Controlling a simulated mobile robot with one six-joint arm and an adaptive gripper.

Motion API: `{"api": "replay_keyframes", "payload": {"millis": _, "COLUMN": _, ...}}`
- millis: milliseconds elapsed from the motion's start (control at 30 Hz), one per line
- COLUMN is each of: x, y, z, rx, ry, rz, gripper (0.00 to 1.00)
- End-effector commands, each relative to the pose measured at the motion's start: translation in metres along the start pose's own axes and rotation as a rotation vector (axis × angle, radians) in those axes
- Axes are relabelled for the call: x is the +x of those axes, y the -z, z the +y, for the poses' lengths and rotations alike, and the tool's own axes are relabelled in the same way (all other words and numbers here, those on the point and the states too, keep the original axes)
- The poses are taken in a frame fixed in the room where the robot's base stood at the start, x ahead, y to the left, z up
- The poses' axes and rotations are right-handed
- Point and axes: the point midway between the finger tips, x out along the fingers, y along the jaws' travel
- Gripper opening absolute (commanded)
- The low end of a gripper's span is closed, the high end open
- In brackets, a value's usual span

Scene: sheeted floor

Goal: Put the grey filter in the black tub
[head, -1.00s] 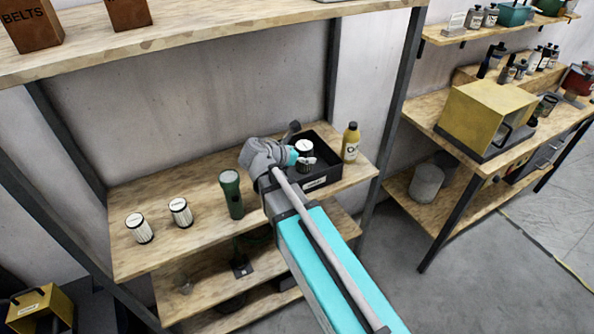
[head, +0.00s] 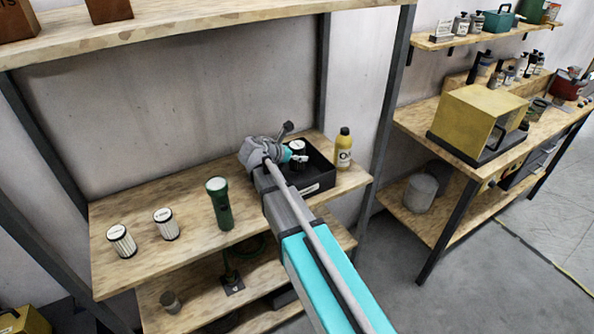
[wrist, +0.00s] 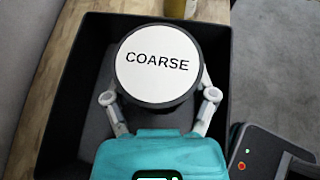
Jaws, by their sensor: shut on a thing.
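The black tub (head: 322,178) stands at the right end of the wooden shelf, and its walls frame the wrist view (wrist: 70,100). My gripper (head: 299,158) is over the tub, shut on a filter (head: 297,147) with a dark rim and a white top. In the wrist view the filter (wrist: 156,62) reads "COARSE", with the fingers (wrist: 160,98) on either side of it. It is upright within the tub's outline. Its underside is hidden, so I cannot tell whether it touches the tub floor. Its side colour is hard to tell.
Two white pleated filters (head: 121,241) (head: 166,224) and a green flashlight (head: 220,204) stand to the left on the shelf. A yellow bottle (head: 343,148) stands right behind the tub. A shelf post (head: 384,120) rises at the right. The shelf's left back is clear.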

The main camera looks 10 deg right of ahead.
Motion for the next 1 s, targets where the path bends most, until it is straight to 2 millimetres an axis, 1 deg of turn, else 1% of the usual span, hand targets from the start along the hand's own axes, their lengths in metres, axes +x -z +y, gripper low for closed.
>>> {"api": "replay_keyframes", "payload": {"millis": 33, "x": 0.009, "y": 0.007, "z": 0.005, "rx": 0.0, "ry": 0.0, "rz": 0.0, "gripper": 0.24}}
{"api": "replay_keyframes", "payload": {"millis": 100, "x": 0.015, "y": 0.011, "z": 0.009, "rx": 0.0, "ry": 0.001, "rz": 0.0, "gripper": 0.24}}
{"api": "replay_keyframes", "payload": {"millis": 300, "x": 0.028, "y": 0.018, "z": 0.016, "rx": 0.0, "ry": 0.001, "rz": 0.0, "gripper": 0.24}}
{"api": "replay_keyframes", "payload": {"millis": 800, "x": 0.03, "y": 0.019, "z": 0.019, "rx": -0.001, "ry": -0.001, "rz": 0.0, "gripper": 0.24}}
{"api": "replay_keyframes", "payload": {"millis": 1000, "x": 0.039, "y": 0.026, "z": 0.024, "rx": -0.001, "ry": -0.001, "rz": 0.0, "gripper": 0.24}}
